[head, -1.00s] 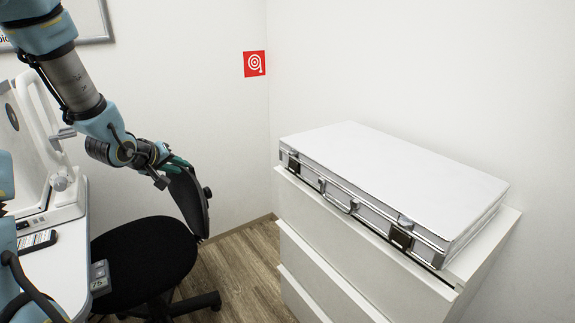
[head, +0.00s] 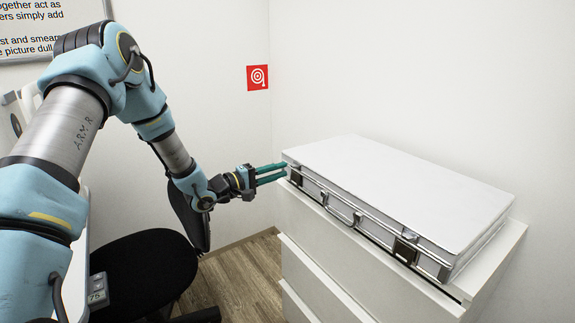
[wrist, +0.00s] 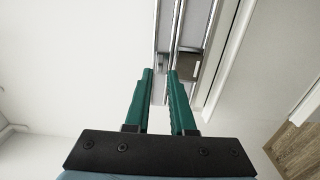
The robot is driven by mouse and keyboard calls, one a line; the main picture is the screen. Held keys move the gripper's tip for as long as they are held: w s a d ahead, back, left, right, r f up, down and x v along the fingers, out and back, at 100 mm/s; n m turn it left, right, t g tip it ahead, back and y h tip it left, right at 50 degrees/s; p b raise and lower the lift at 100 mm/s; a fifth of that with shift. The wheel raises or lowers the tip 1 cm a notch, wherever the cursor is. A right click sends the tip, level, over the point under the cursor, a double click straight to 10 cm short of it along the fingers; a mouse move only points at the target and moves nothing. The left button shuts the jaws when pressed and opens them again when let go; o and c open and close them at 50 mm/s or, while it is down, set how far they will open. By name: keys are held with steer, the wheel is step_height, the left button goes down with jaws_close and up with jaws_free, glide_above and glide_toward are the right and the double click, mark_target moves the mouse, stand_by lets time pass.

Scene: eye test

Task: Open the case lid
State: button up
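A flat white case (head: 400,190) with metal edges lies on a white cabinet in the head view, its lid down. Its front has a left latch (head: 296,178), a right latch (head: 405,248) and a handle (head: 341,210). My gripper (head: 286,170) has green fingers, parted and empty, at the case's left front corner near the left latch. In the wrist view, the fingertips (wrist: 159,72) point at the metal rim, with a latch (wrist: 187,66) just right of the right finger. I cannot tell whether they touch the case.
The white drawer cabinet (head: 325,252) stands against the wall. A black chair (head: 140,262) is below my arm, its backrest close under my forearm. A white desk edge is at the left. Wood floor (head: 245,275) shows between chair and cabinet.

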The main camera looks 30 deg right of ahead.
mark_target(292, 167)
steer(key=shift+d+p, duration=0.35)
steer(key=shift+d, duration=1.35)
jaws_close()
